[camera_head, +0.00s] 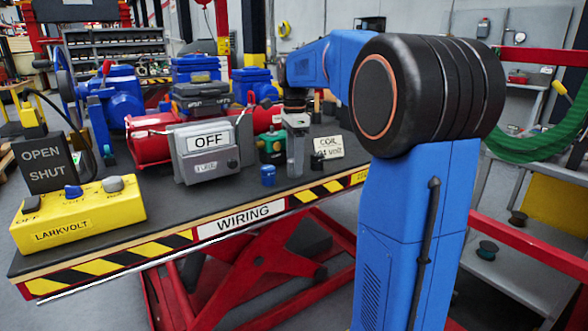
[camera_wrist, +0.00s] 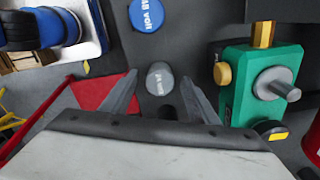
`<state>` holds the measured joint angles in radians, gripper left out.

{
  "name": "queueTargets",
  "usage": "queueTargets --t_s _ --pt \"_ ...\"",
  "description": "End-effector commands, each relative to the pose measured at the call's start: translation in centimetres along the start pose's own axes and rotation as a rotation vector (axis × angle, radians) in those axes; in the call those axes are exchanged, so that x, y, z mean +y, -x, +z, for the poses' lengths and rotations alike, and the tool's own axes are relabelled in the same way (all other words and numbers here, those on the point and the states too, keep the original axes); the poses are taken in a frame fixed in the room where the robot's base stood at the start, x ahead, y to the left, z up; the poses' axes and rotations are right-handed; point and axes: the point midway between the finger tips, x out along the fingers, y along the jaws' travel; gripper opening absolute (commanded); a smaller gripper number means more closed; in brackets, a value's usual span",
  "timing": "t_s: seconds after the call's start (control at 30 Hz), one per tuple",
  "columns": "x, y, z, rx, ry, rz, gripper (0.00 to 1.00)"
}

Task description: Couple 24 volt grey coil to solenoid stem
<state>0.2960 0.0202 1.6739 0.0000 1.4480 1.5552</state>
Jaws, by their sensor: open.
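The grey coil (camera_wrist: 160,78), a short cylinder with a "24 volt" label on top, stands between the spread fingertips of my gripper (camera_wrist: 160,97) in the wrist view. Gaps show on both sides of it. In the head view my gripper (camera_head: 297,165) points down over the bench and the grey coil cannot be made out. The green valve body (camera_wrist: 238,82) lies to the right in the wrist view, with the grey solenoid stem (camera_wrist: 285,90) on it. The green valve body (camera_head: 268,148) also shows behind and left of my gripper in the head view.
A blue coil (camera_wrist: 147,14) stands near the grey coil, and it shows near the bench's front edge (camera_head: 268,176). A dark cylinder (camera_wrist: 168,112) is partly seen between my fingers. A "COIL 24 volt" card (camera_head: 328,147) stands right. A grey OFF box (camera_head: 205,165) stands left.

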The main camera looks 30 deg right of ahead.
Motion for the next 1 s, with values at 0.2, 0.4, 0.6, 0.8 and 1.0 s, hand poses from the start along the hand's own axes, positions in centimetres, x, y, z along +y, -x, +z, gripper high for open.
queueTargets --t_s 0.2,0.4,0.6,0.8,1.0 --pt "0.0 -1.7 0.0 0.000 -0.001 0.000 0.55" --pt "0.0 -1.8 0.0 0.000 -0.001 -0.001 0.55" --pt "0.0 -1.7 0.0 0.000 -0.001 -0.001 0.12" --pt "0.0 -1.7 0.0 0.000 -0.001 -0.001 0.07" --pt "0.0 -0.9 0.0 0.000 -0.001 -0.002 0.07"
